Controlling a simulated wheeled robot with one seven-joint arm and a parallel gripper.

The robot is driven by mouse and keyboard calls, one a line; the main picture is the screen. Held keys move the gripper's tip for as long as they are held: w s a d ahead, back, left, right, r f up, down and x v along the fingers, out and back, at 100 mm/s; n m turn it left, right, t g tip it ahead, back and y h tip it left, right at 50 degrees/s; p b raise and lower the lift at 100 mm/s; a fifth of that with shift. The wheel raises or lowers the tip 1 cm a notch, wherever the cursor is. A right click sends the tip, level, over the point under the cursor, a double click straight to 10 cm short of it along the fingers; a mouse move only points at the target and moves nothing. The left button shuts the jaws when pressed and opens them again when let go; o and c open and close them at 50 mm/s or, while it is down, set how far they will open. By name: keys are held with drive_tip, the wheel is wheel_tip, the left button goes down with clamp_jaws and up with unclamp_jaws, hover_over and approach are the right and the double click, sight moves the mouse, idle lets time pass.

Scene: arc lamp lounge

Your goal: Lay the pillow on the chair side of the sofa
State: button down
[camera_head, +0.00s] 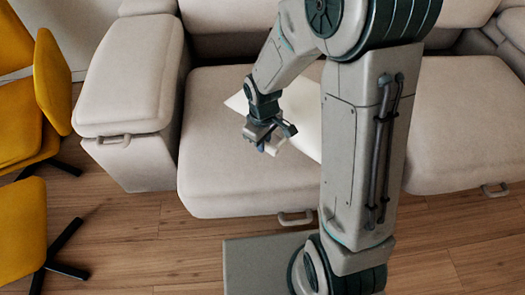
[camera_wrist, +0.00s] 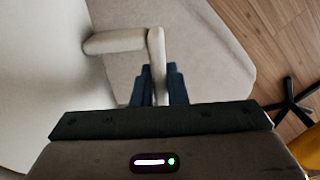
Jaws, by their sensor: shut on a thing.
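The white pillow (camera_head: 303,112) is at the left seat of the beige sofa (camera_head: 225,165), partly hidden behind my arm. I cannot tell whether it rests on the seat or hangs just above it. In the wrist view the pillow (camera_wrist: 45,75) fills the left side. My gripper (camera_head: 268,138) is at the pillow's left front edge. In the wrist view my gripper (camera_wrist: 158,88) is shut on a pale, bent, handle-like bar (camera_wrist: 115,41) beside the pillow. The seat shows beneath. The yellow chair (camera_head: 22,125) stands left of the sofa.
The sofa's thick left armrest (camera_head: 130,75) stands between the seat and the chair. A second yellow chair (camera_head: 22,228) is at the lower left, with dark legs on the floor. The right seat (camera_head: 465,125) looks clear. Wooden floor (camera_head: 150,225) is open in front.

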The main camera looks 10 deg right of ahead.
drive_tip(key=shift+w+f, duration=0.15)
drive_tip(key=shift+w, duration=0.1)
drive_tip(key=shift+f+b, duration=0.95)
drive_tip(key=shift+f, duration=1.1)
drive_tip(key=c, duration=1.5)
unclamp_jaws()
drive_tip(key=shift+f, duration=0.1)
drive_tip(key=shift+o, duration=0.2)
